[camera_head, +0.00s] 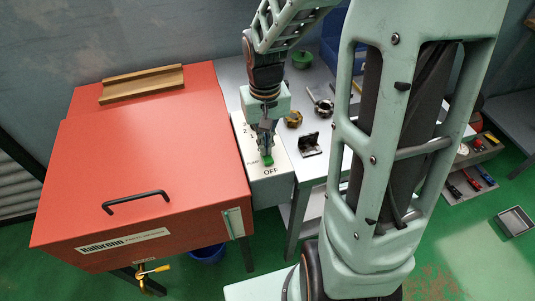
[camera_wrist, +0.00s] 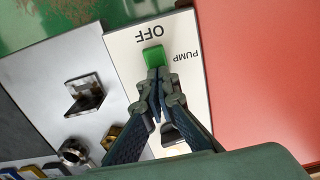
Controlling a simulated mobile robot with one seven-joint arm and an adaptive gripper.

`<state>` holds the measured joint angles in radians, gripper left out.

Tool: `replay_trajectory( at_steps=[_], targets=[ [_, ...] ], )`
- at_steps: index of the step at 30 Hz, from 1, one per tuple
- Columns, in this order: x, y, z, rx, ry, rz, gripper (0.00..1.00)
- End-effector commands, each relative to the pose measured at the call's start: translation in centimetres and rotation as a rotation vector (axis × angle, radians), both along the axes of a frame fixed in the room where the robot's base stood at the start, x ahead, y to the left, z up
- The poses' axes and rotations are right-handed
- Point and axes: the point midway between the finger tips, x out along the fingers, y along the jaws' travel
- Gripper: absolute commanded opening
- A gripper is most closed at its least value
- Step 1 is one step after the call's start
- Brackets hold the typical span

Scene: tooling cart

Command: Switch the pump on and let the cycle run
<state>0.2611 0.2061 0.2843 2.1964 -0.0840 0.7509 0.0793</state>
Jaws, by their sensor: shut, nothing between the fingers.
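The white pump control box (camera_head: 270,187) stands between the red machine and the grey bench; its top reads PUMP and OFF, and it also shows in the wrist view (camera_wrist: 125,62). A green switch piece (camera_wrist: 153,57) sits near the OFF label; in the head view (camera_head: 268,161) it is right below my fingertips. My gripper (camera_head: 266,151) points down over the box, shut and empty. In the wrist view the fingertips (camera_wrist: 155,78) meet right beside the green piece; I cannot tell whether they touch it. The gripper hides part of the panel and its other markings.
The red machine (camera_head: 150,150) at left has its lid shut, with a black handle (camera_head: 137,202) and a wooden rack (camera_head: 142,84) on top. A dark metal bracket (camera_head: 309,144), a brass part (camera_head: 293,119) and a ring-shaped metal part (camera_head: 323,108) lie on the bench beside the box.

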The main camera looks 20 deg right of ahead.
Motion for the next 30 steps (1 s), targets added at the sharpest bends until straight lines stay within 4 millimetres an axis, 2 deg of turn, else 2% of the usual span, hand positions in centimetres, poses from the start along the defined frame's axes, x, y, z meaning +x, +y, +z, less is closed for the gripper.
replay_trajectory(
  at_steps=[3, 21, 30],
  targets=[
    [0.1, 0.0, 1.3, 0.0, -0.002, 0.0, 0.0],
    [0.1, 0.0, 6.2, -0.001, -0.003, 0.001, 0.0],
    [0.1, 0.0, 6.6, 0.0, -0.002, 0.001, 0.0]
  ],
)
